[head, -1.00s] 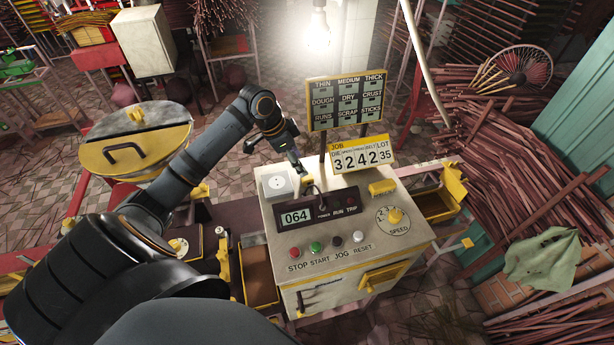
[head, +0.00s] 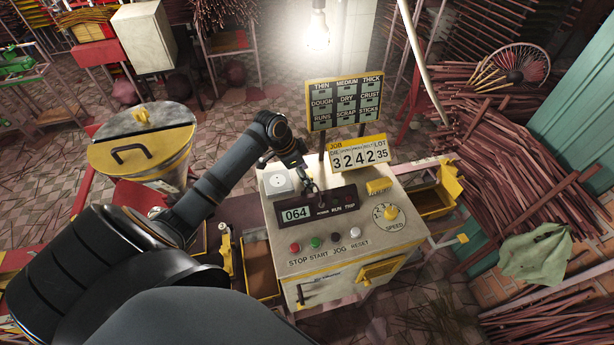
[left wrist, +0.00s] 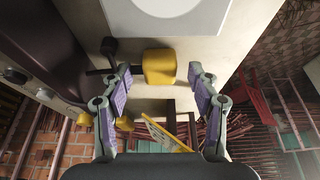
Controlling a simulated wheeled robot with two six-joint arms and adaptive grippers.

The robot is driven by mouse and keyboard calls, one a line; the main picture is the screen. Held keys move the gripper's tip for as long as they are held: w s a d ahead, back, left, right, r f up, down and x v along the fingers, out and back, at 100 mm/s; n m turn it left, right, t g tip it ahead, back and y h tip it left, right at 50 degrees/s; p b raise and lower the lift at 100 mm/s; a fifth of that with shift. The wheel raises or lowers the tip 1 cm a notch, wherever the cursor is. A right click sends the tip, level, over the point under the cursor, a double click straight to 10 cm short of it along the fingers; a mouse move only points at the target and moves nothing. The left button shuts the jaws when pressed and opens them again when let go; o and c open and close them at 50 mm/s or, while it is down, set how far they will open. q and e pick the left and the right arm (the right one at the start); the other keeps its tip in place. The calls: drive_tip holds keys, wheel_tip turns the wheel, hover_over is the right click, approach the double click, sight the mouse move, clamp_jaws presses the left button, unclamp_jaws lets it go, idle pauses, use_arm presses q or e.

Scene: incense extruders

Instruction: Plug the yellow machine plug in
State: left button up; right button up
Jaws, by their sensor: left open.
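The yellow plug (left wrist: 160,67) lies on the pale top of the machine in the left wrist view, with a dark cable end (left wrist: 110,48) to its left. My left gripper (left wrist: 163,82) is open, with one finger on each side of the plug and visible gaps between them. The white socket (head: 277,182) is a square box on the machine's top, left of the gripper (head: 302,176) in the head view. Its pale round face (left wrist: 160,4) shows at the top edge of the left wrist view. In the head view the gripper hides most of the plug. My right gripper is not in view.
The black display panel (head: 318,207) stands just in front of the gripper. The job number sign (head: 358,155) and a label board (head: 338,103) rise behind and to the right. A yellow block (head: 379,185) and speed dial (head: 390,213) are further right.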

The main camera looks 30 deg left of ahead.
sight(310, 175)
use_arm(q)
drive_tip(key=shift+c, duration=0.5)
drive_tip(key=c, duration=1.1)
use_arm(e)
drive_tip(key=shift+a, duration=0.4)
